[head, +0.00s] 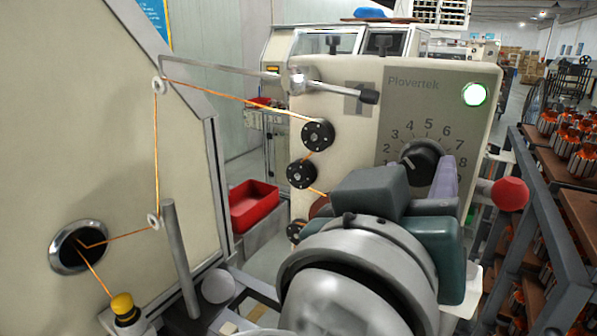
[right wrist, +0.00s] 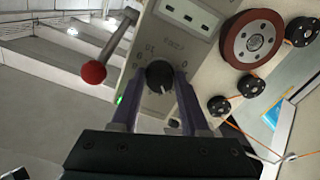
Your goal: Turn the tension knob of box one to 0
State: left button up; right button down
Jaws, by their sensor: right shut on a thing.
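In the right wrist view the knob (right wrist: 160,75) sits between the two purple fingers of my right gripper (right wrist: 157,86). My right gripper (head: 428,172) is shut on the knob, with one purple finger showing at its right side in the head view. The gripper body hides the lower dial. My left gripper is not in view.
A red ball-ended lever (head: 509,194) sticks out at the box's right. Black rollers (head: 317,135) carry orange wire from the left panel (head: 110,160). A red bin (head: 253,205) stands behind. A shelf rack (head: 570,200) with several wound parts is at the right.

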jog(key=n, duration=0.4)
jog(key=shift+n, duration=0.3)
jog(key=n+p, duration=0.1)
jog(key=n, duration=0.2)
jog(key=shift+d+n, duration=0.1)
jog(key=shift+n, duration=0.3)
jog(key=n+p, duration=0.2)
jog(key=n, duration=0.3)
jog(key=shift+r, duration=0.15)
jog(key=shift+n+p, duration=0.8)
jog(key=shift+n, duration=1.3)
jog(key=shift+f, duration=0.2)
jog(key=shift+c, duration=2)
grip_release()
jog(key=shift+r, duration=0.15)
